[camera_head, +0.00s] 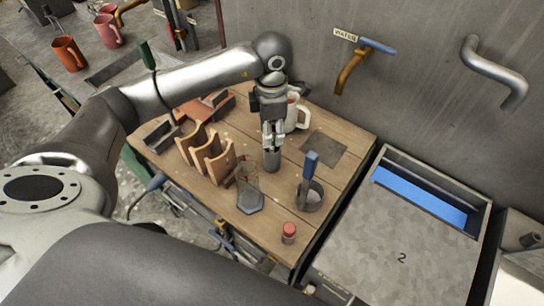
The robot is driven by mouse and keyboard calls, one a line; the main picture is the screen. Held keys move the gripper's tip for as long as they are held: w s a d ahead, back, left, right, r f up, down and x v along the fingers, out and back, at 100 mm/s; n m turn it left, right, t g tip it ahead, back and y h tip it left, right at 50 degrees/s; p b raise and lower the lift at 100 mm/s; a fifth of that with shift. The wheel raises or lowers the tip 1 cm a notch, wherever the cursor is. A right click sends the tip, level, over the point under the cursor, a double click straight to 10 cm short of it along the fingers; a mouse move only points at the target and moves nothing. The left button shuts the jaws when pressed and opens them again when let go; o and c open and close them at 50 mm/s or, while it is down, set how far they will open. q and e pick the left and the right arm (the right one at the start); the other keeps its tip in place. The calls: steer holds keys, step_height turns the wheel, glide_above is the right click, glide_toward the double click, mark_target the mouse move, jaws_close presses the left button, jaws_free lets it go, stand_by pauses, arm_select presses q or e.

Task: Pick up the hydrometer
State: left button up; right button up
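A clear glass jar with a dark hexagonal base (249,200) stands on the wooden table, with thin reddish marks near its top. I cannot clearly make out a hydrometer; it may be in this jar. My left gripper (272,143) points down behind the jar, slightly right of it in the picture. Its fingertips are just above or at the top of a small grey cylinder (272,160). The fingers are close together, and I cannot tell whether they touch the cylinder. My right gripper is not in view.
A wooden rack (213,158) stands left of the gripper and a white mug (297,117) right behind it. A grey cup with a blue-handled tool (311,188) and a red-capped vial (289,233) stand to the right. A metal tank (405,240) adjoins the table's right side.

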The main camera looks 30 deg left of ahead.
arm_select(q)
steer(key=shift+f, duration=1.2)
jaws_close()
